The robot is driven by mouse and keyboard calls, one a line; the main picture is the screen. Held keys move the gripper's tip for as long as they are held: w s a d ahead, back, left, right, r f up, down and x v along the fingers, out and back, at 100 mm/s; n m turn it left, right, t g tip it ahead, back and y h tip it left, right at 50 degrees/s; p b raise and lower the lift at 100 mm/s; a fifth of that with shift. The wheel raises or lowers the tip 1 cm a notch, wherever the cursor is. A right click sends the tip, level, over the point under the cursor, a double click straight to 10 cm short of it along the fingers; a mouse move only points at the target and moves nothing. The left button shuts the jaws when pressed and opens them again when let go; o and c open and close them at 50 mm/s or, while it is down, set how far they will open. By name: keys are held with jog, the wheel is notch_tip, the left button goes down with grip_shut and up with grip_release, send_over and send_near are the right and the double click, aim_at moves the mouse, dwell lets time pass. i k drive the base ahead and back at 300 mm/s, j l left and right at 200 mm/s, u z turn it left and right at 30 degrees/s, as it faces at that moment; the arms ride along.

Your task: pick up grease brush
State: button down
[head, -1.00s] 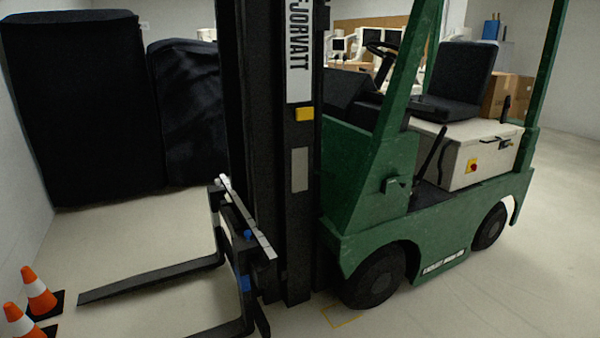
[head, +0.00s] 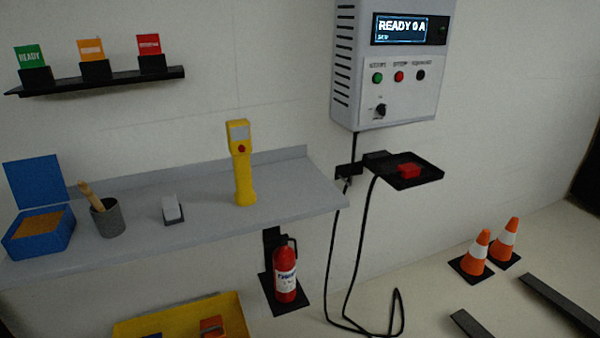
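A brush with a light wooden handle, likely the grease brush (head: 88,195), leans in a grey cup (head: 108,220) on the left part of a grey wall shelf (head: 215,224). Its handle sticks up and tilts left; its lower end is hidden in the cup. My gripper is not in the head view.
An open blue box (head: 38,232), a small white-topped block (head: 172,208) and a yellow handheld device (head: 242,165) share the shelf. A fire extinguisher (head: 285,272) and yellow tray (head: 180,316) are below. A charger (head: 390,65) with hanging cables is right. Cones (head: 475,255) stand on the floor.

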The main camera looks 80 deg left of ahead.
aim_at(82, 186)
jog(key=u, duration=3.6)
